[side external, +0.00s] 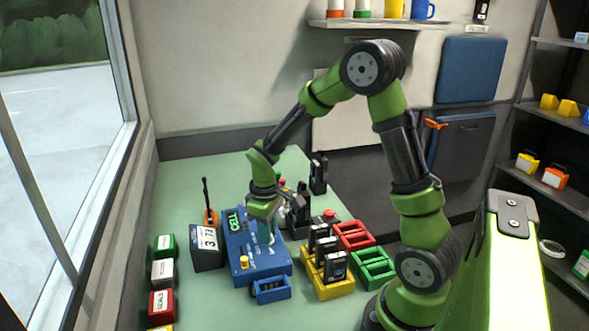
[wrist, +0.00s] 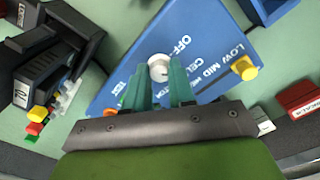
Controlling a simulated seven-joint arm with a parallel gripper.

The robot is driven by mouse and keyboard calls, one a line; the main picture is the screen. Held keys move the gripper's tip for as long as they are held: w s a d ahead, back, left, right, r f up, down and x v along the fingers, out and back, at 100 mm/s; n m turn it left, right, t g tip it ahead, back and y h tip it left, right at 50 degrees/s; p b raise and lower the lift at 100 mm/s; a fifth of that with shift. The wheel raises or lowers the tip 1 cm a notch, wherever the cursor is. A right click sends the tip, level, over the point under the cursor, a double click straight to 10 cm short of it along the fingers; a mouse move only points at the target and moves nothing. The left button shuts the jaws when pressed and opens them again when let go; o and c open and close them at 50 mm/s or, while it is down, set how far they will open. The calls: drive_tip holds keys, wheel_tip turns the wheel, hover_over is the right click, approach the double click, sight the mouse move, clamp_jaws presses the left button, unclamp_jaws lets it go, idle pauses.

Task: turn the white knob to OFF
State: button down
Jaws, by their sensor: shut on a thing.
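The blue control box (side external: 262,268) stands on the green table, and its lettered face fills the middle of the wrist view (wrist: 205,50). The white knob (wrist: 158,66) is on that face, with the word OFF (wrist: 183,45) printed close by. My gripper (wrist: 165,82) is shut on the white knob, one teal finger on each side of it. In the side view my gripper (side external: 267,226) points down onto the box and hides the knob. I cannot tell clearly which label the knob points to.
A yellow knob (wrist: 244,68) sits beside LOW and MID lettering on the same box. A black device with a numbered display (side external: 207,247) stands left of the box. A yellow rack (side external: 328,287) with black handsets, a red tray (side external: 354,235) and a green tray (side external: 373,268) stand right.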

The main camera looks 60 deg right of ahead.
drive_tip(key=n, duration=0.4)
drive_tip(key=shift+n, duration=0.3)
drive_tip(key=n, duration=0.4)
drive_tip(key=shift+n, duration=0.3)
drive_tip(key=c, duration=0.9)
unclamp_jaws()
drive_tip(key=shift+c, duration=0.2)
wheel_tip(320, 180, up, 17)
drive_tip(key=shift+s, duration=0.15)
drive_tip(key=shift+a, duration=0.1)
